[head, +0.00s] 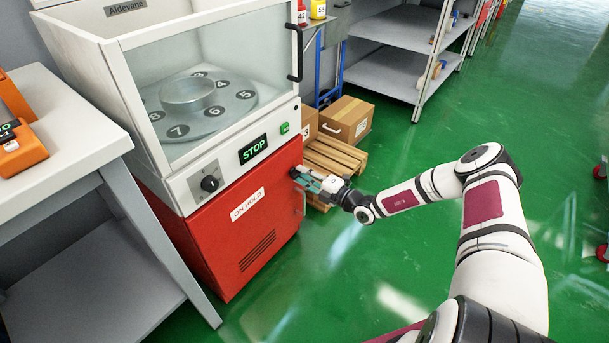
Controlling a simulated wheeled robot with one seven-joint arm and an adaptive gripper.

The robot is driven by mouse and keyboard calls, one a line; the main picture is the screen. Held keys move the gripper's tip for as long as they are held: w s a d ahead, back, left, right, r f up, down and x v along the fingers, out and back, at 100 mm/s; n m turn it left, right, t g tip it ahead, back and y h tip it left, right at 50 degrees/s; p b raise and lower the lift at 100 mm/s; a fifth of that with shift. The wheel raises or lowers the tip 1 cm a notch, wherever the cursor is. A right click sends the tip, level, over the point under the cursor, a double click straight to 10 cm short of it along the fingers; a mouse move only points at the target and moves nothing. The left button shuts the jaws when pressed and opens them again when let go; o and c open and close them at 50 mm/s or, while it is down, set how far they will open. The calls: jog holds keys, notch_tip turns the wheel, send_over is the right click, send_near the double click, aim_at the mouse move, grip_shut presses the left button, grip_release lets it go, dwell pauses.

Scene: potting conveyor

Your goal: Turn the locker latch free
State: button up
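The locker is the red cabinet (210,246) with an "ON HOLD" label (247,205), below the white machine. Its front door looks closed, with vent slots low on it. A thin upright handle (304,203) shows at the door's right edge. My gripper (298,177) is at the upper right corner of the red front, just above that handle, with its fingers pointing left at the door. The latch is not clearly seen; the gripper covers that spot. I cannot tell whether the fingers touch anything or how far apart they are.
Above the locker are a dark knob (210,183), a green "STOP" display (253,148) and a glass-fronted chamber with a numbered turntable (207,120). A wooden pallet (335,155) and cardboard boxes (347,120) stand behind my gripper. A white table (60,130) is at left. Green floor ahead is clear.

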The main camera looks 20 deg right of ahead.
jog(key=v, duration=1.2)
dwell(0.5)
